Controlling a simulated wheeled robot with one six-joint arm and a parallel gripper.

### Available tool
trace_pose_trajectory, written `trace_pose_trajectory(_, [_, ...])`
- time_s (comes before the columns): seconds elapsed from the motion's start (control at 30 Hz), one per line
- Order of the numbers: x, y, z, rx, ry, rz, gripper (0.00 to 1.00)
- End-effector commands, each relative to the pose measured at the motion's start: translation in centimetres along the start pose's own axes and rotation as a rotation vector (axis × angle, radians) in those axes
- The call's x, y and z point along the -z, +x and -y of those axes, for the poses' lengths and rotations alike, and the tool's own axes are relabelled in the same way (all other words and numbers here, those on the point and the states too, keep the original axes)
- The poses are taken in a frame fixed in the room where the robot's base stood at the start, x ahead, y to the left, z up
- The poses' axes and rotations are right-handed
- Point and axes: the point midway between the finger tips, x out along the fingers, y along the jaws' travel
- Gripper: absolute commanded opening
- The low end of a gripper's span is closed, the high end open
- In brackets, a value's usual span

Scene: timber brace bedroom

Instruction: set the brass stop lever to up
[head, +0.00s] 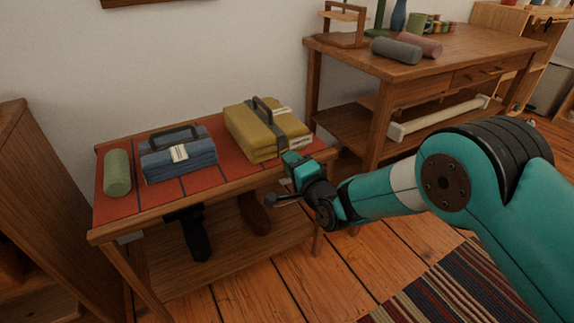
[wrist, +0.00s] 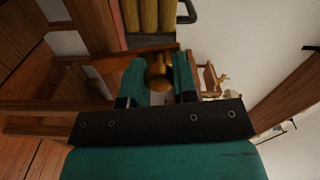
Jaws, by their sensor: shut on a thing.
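The brass stop lever (wrist: 158,76) shows in the wrist view as a rounded, golden-brown piece between the two teal fingers of my gripper (wrist: 159,67). My gripper is shut on it, with a finger on each side. A wooden edge lies just beyond the fingertips. In the head view my gripper (head: 297,166) is at the right front corner of the red-topped table (head: 130,202), and the lever is hidden behind it. I cannot tell from these frames which way the lever is set.
On the red-topped table are a yellow case (head: 262,132), a blue case (head: 192,162) and a green roll (head: 117,172). A wooden workbench (head: 455,52) stands behind at the right. A striped rug (head: 435,290) lies on the floor. A wooden cabinet (head: 45,190) is at the left.

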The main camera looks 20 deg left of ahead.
Motion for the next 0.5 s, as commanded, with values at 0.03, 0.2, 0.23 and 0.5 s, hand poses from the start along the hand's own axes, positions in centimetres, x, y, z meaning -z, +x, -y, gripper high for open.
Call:
trace_pose_trajectory(0.03, [0.33, 0.00, 0.04, 0.000, 0.028, -0.002, 0.00])
trace_pose_trajectory(0.2, [0.89, -0.01, -0.07, -0.001, 0.115, -0.002, 0.00])
trace_pose_trajectory(0.23, [0.96, -0.01, -0.09, -0.001, 0.127, -0.002, 0.00])
trace_pose_trajectory(0.5, [1.27, -0.02, -0.22, -0.001, 0.188, -0.001, 0.00])
